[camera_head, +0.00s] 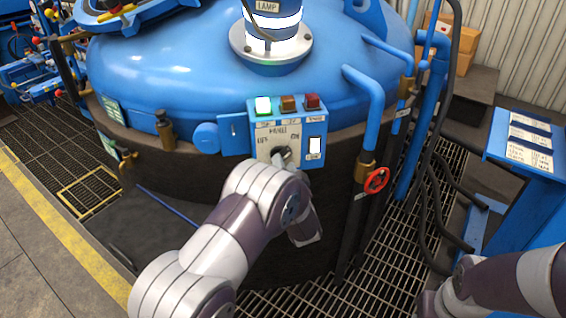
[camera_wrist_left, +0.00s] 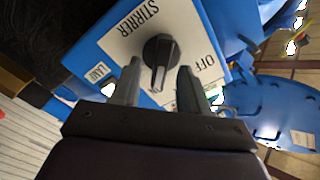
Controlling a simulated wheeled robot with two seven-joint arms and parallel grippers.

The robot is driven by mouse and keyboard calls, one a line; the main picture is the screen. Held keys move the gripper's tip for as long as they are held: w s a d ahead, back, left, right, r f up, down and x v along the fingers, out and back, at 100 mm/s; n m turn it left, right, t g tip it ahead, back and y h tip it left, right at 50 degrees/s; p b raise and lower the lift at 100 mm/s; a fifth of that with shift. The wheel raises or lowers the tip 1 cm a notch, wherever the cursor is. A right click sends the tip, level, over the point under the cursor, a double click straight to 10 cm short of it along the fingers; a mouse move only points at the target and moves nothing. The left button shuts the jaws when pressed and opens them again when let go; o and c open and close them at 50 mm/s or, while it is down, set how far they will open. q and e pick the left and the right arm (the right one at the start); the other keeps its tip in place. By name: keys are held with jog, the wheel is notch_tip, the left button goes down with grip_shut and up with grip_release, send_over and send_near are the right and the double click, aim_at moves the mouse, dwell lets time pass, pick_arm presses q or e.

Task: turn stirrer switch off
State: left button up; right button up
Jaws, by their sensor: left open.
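The stirrer switch is a black rotary knob (camera_wrist_left: 160,52) on a pale plate marked STIRRER and OFF in the left wrist view. In the head view my left wrist hides most of the gripper and part of the knob. Which mark the knob points at is unclear. My right gripper is out of view; only its arm shows at bottom right.
A blue pipe (camera_head: 372,110) with a red valve wheel (camera_head: 377,181) stands to the right. A blue desk (camera_head: 527,140) is further right.

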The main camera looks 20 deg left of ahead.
pick_arm(q)
jog(key=shift+x, duration=1.3)
jog(key=shift+r, duration=0.1)
grip_shut()
jog(key=shift+n, duration=0.4)
jog(key=shift+s+a+n+b, duration=0.1)
jog(key=shift+n+b, duration=2.8)
jog(key=shift+n, duration=1.4)
jog(key=shift+a+n+b, duration=0.15)
jog(key=shift+n+b, duration=2.7)
jog(key=shift+n, duration=1.45)
